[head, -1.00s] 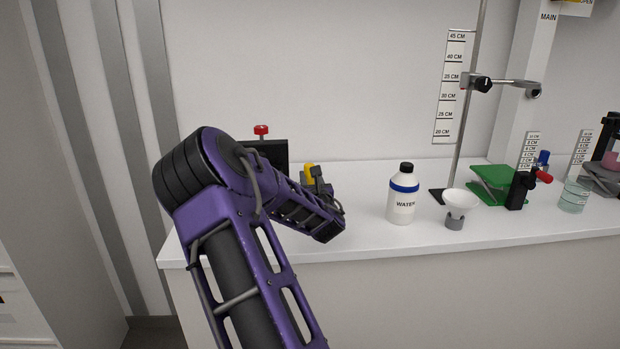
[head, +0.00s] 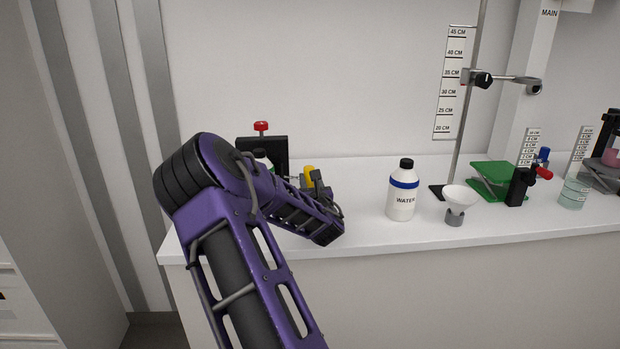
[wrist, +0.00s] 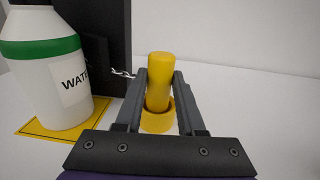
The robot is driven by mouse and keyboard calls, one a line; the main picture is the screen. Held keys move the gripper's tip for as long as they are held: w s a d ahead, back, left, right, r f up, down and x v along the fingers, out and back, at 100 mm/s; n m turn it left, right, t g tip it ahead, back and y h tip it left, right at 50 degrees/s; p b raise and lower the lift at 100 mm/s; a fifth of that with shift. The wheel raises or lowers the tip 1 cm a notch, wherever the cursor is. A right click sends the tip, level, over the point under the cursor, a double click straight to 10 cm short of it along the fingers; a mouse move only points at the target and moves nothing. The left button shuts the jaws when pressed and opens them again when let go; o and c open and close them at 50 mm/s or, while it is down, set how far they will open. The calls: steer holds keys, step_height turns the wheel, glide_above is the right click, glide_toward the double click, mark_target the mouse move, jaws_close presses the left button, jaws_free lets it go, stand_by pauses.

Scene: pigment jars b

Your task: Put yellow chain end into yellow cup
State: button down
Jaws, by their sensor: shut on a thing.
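The yellow chain end (wrist: 158,82) is an upright yellow cylinder between the fingers of my gripper (wrist: 160,85) in the wrist view. My gripper is shut on it. A short metal chain (wrist: 123,73) runs left from it. The yellow cup (wrist: 158,124) shows low between the fingers, around the cylinder's lower end. I cannot tell how deep the cylinder sits in it. In the head view the chain end (head: 309,174) shows just behind my gripper (head: 318,182), and my arm hides the cup.
A green-banded water bottle (wrist: 45,75) stands on a yellow mat (wrist: 38,131) close left of my gripper, before a black block (wrist: 115,45). A blue-banded water bottle (head: 402,190) and a white funnel (head: 460,197) stand to the right. The bench right of the cup is clear.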

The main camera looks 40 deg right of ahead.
steer(key=shift+f, duration=1.05)
steer(key=shift+c, duration=2.2)
jaws_free()
steer(key=shift+s, duration=0.1)
steer(key=v, duration=1.7)
steer(key=shift+s+a+p, duration=0.1)
steer(key=shift+p, duration=0.25)
